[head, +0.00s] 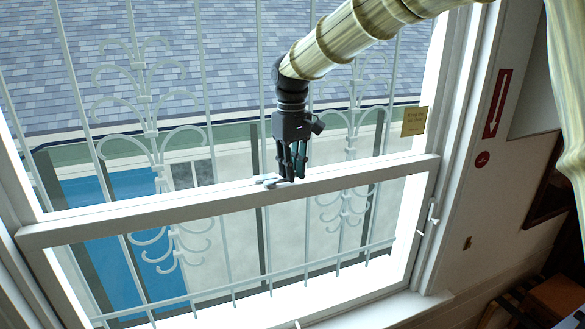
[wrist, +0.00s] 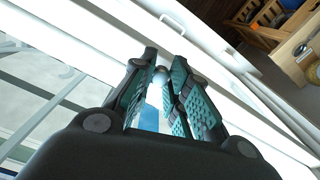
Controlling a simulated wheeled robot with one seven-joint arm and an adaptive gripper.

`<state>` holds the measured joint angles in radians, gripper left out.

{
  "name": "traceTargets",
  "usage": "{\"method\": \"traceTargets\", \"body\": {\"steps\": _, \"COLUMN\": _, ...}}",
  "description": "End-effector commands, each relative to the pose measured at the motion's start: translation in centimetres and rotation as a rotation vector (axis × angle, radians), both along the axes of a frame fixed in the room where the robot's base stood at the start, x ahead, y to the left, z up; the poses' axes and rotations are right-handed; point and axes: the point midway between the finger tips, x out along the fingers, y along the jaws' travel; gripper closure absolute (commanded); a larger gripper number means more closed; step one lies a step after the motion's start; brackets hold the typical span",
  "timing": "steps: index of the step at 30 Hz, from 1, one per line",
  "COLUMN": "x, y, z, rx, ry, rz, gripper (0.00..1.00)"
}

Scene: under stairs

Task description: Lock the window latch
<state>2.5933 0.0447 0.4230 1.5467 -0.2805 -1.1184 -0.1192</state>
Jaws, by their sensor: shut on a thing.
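The window latch (head: 270,181) is a small pale grey piece on top of the white horizontal sash rail (head: 130,213), near the middle of the window. My gripper (head: 291,172) reaches down from above to the latch's right side. In the wrist view my gripper (wrist: 162,75) has its teal-padded fingers closed around a small pale, rounded part of the latch (wrist: 160,76). The fingers hide much of the latch, so I cannot tell whether it is locked.
Pale metal bars with scrolls (head: 155,130) stand behind the glass. A yellow note (head: 414,121) is at the right of the upper pane. A curtain (head: 568,90) hangs at the far right. A wooden chair (wrist: 262,15) shows at the wrist view's upper right.

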Motion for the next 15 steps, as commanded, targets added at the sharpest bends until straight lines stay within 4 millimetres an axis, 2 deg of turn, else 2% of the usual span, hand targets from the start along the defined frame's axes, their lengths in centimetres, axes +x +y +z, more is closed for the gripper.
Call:
{"method": "traceTargets", "body": {"steps": 3, "x": 0.18, "y": 0.02, "z": 0.22, "rx": 0.002, "ry": -0.007, "rz": -0.001, "gripper": 1.0}}
{"method": "traceTargets", "body": {"steps": 4, "x": 0.18, "y": 0.02, "z": 0.23, "rx": 0.002, "ry": -0.007, "rz": -0.001, "gripper": 0.8}}
{"method": "traceTargets", "body": {"steps": 7, "x": 0.16, "y": 0.01, "z": 0.21, "rx": 0.002, "ry": -0.006, "rz": -0.001, "gripper": 0.62}}
{"method": "traceTargets", "body": {"steps": 15, "x": 0.08, "y": -0.03, "z": 0.12, "rx": 0.001, "ry": -0.003, "rz": -0.002, "gripper": 0.6}}
